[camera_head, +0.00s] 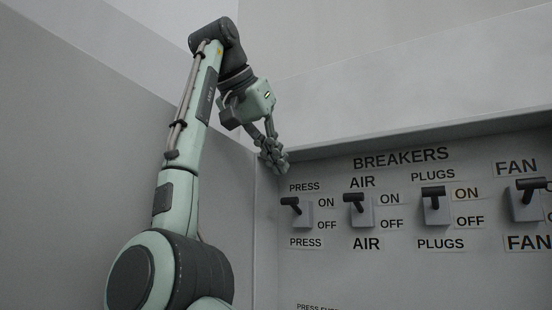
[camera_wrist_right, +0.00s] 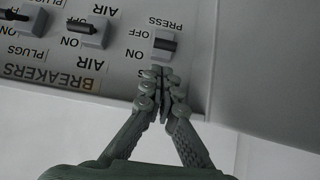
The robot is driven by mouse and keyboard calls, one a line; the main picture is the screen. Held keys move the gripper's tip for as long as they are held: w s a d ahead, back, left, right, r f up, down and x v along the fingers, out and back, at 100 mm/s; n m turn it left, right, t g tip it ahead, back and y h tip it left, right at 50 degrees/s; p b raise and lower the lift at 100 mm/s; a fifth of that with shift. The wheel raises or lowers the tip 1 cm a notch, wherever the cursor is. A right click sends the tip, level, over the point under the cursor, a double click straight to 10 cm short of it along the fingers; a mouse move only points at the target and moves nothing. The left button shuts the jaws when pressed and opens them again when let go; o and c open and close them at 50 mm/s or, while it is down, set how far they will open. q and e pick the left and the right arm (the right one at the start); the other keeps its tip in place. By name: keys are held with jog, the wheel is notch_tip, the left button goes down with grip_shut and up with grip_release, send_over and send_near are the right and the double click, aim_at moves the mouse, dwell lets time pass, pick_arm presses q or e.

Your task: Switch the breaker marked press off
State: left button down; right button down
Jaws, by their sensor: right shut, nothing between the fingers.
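The press breaker (camera_head: 304,214) is a grey block with a black lever at the left end of the breaker row. Its lever (camera_head: 290,201) is up, level with the ON label. In the right wrist view the breaker (camera_wrist_right: 165,40) appears upside down just beyond the fingertips. My right gripper (camera_head: 275,165) is shut and empty, above and slightly left of the press breaker in the head view. Its fingers (camera_wrist_right: 161,78) lie on the ON side of the lever; I cannot tell whether they touch it. My left gripper is out of view.
The air (camera_head: 361,215), plugs (camera_head: 436,209) and fan (camera_head: 526,205) breakers stand to the right, levers up. A ledge (camera_head: 420,132) runs above the panel. A grey side wall (camera_head: 60,150) rises on the left. The panel below the breakers is mostly bare.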

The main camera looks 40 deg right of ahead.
aim_at(296, 209)
jog(key=x, duration=0.6)
jog(key=shift+w+d+f, duration=0.1)
jog(key=shift+d+f, duration=0.05)
jog(key=shift+d, duration=0.05)
jog(key=shift+d+f, duration=0.1)
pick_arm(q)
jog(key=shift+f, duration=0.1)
